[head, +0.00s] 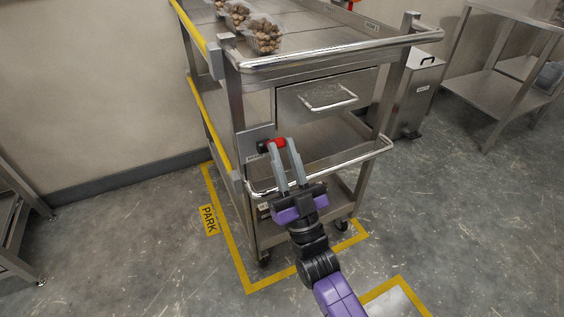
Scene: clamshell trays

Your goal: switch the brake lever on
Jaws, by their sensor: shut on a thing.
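The brake lever (277,143) shows as a short red grip on the near left post of the steel cart (320,55), just below and left of the drawer. My gripper (277,146) reaches up from the lower right, and its two grey fingers are shut on the red grip. The grip sits between the fingertips and points roughly sideways to the right. A dark pivot and a small label are beside it on a plate on the post. The fingers hide part of the lever, and the label is too small to read.
The cart carries clear clamshell trays (264,36) of brown items on top. A drawer (325,98) and push rails (330,165) face me. Yellow floor tape marked PARK (208,220) surrounds the cart. A steel bin (415,95) and table (500,85) stand right.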

